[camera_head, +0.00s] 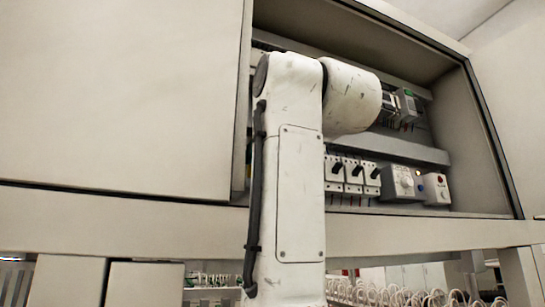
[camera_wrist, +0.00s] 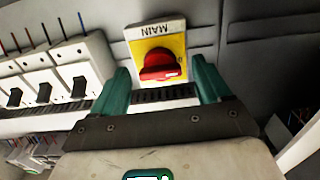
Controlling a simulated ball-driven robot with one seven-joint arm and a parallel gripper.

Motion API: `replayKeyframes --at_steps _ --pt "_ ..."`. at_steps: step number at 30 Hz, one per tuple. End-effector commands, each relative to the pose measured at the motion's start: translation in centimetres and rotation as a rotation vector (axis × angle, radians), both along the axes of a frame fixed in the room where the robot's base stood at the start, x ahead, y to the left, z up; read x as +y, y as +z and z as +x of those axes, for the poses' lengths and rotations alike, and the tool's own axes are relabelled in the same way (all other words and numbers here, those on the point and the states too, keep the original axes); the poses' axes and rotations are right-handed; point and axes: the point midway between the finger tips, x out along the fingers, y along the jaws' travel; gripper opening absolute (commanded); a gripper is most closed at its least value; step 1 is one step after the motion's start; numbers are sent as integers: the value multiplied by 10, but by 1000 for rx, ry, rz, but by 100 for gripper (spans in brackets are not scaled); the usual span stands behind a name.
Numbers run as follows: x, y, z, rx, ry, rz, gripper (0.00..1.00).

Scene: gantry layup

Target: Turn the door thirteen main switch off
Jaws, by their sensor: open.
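The main switch (camera_wrist: 158,65) shows in the wrist view as a red rotary knob on a yellow plate. Its label reads MAIN and appears upside down. The knob's grip bar lies roughly across the picture. My gripper (camera_wrist: 161,79) is open, with one teal finger at each side of the knob in the picture. Nothing is between the fingers that I can see as held, and I cannot tell whether they touch the knob. In the head view my arm hides both the gripper and the main switch. No door thirteen marking is readable.
A row of white breakers with black levers (camera_wrist: 45,80) lies left of the switch, and also shows in the head view (camera_head: 352,175). A grey box with a round dial (camera_head: 403,182) stands right of them. The open cabinet's frame (camera_head: 490,140) bounds the right side.

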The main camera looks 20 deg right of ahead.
Motion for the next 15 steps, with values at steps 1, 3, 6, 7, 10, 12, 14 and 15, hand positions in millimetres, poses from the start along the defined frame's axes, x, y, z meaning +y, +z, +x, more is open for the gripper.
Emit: replayKeyframes --at_steps 1,3,6,7,10,12,14,15 --pt "0 0 0 -1 0 0 77" --pt "0 1 0 -1 0 0 77" --pt "0 0 -3 -3 0 0 77" --pt "0 0 -5 -4 0 0 77" --pt "0 -1 -17 -6 1 1 77" --pt "0 -2 -29 -7 1 1 77" --pt "0 -2 -41 -7 0 0 77" --pt "0 -2 -49 -7 0 0 77"
